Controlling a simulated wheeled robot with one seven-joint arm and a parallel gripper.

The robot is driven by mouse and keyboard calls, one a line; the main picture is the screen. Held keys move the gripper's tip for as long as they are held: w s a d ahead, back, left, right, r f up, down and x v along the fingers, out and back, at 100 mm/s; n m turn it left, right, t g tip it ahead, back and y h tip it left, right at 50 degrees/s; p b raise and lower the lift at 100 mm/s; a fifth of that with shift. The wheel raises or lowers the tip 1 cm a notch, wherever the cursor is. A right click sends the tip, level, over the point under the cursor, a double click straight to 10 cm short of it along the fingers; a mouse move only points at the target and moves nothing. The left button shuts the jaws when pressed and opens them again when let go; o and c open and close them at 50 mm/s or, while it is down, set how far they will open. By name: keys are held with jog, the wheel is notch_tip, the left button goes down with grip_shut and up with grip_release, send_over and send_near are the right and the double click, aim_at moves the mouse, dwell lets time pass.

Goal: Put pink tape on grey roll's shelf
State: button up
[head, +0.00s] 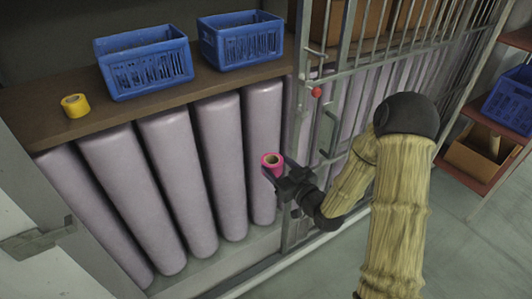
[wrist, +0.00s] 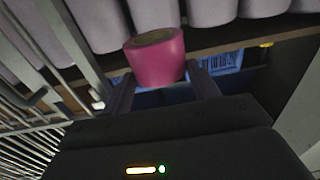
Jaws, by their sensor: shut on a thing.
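The pink tape (head: 272,162) is held in my gripper (head: 281,173), in front of the tall lilac rolls and left of the barred gate. In the wrist view the pink tape (wrist: 156,62) sits between my two fingers (wrist: 160,86), which are shut on it. It is clear of the wooden shelf (head: 60,108), which is at the upper left in the head view. No grey tape roll can be made out in either view. A yellow tape roll (head: 75,105) lies on the left part of that shelf.
Two blue crates (head: 145,75) (head: 242,48) stand on the shelf, right of the yellow tape. The metal barred gate (head: 330,110) is close right of my gripper. Bare shelf shows around the yellow tape.

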jog(key=s+d+f+m+t+h+p, duration=0.1)
jog(key=s+d+f+m+h, duration=0.1)
jog(key=f, duration=0.5)
jog(key=s+d+f+m+t+h+p, duration=0.1)
jog(key=s+d+f+m+h, duration=0.1)
jog(key=d+f+h, duration=0.2)
jog(key=s+d+f+m+t+h+p, duration=0.1)
jog(key=d+f+h, duration=0.3)
jog(key=f, duration=0.6)
jog(key=shift+s+d+f+m, duration=0.2)
jog(key=shift+s+d+m, duration=0.3)
jog(key=shift+s+m, duration=0.4)
